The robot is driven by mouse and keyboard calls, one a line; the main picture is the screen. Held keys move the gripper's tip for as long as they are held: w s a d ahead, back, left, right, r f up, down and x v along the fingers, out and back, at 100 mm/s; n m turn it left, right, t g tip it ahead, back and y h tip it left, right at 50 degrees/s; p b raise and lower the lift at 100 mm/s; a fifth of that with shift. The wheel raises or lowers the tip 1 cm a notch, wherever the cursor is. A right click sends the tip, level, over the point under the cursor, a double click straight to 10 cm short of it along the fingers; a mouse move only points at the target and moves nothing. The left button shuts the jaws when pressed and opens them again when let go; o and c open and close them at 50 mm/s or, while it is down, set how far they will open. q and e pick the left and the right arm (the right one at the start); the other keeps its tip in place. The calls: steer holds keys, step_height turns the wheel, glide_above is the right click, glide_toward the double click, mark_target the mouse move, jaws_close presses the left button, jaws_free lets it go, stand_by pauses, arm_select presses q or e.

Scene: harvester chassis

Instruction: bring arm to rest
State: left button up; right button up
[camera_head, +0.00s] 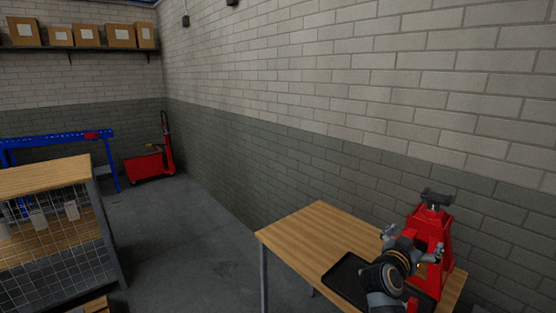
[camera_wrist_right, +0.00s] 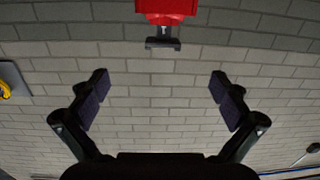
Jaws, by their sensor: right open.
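My right gripper (camera_head: 412,246) is at the lower right of the head view, over the wooden table and in front of the red jack stand (camera_head: 432,235). In the right wrist view my right gripper (camera_wrist_right: 159,86) has its two dark fingers spread wide with nothing between them. The jack stand (camera_wrist_right: 166,10) shows at the top of that view, beyond the fingertips, with its dark saddle towards the gripper. I cannot tell in the head view whether the gripper touches the stand. My left gripper is not in view.
The wooden table (camera_head: 318,222) carries a black tray (camera_head: 345,272), partly hidden by my right arm. A brick wall (camera_head: 330,130) runs behind it. A wire-sided workbench (camera_head: 50,178), a blue bench frame (camera_head: 60,139) and a red floor jack (camera_head: 150,165) stand left. The grey floor (camera_head: 180,230) between is clear.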

steer(key=s+a+f+n+g+y, duration=0.3)
steer(key=s+f+y, duration=0.1)
steer(key=s+f, duration=0.6)
steer(key=s+a+f+n+g+y, duration=0.2)
steer(key=s+f+n+y, duration=0.15)
steer(key=s+f, duration=0.7)
steer(key=s+a+f+n+g+y, duration=0.3)
steer(key=s+a+f+n+y, duration=0.15)
steer(key=s+a, duration=0.4)
steer(key=s+d+f+m+g, duration=0.1)
steer(key=d+f, duration=0.1)
steer(key=f, duration=1)
steer(key=s+d+f, duration=0.1)
steer(key=d+f, duration=0.1)
steer(key=f, duration=1.1)
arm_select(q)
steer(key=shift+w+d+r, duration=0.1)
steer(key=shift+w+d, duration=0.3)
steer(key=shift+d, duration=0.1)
arm_select(e)
steer(key=s+d+f+g, duration=0.1)
steer(key=s+f, duration=1.6)
steer(key=s, duration=0.2)
steer(key=shift+s+d+f+m+g, duration=0.25)
steer(key=shift+s+f+m+g, duration=0.05)
steer(key=shift+s, duration=0.05)
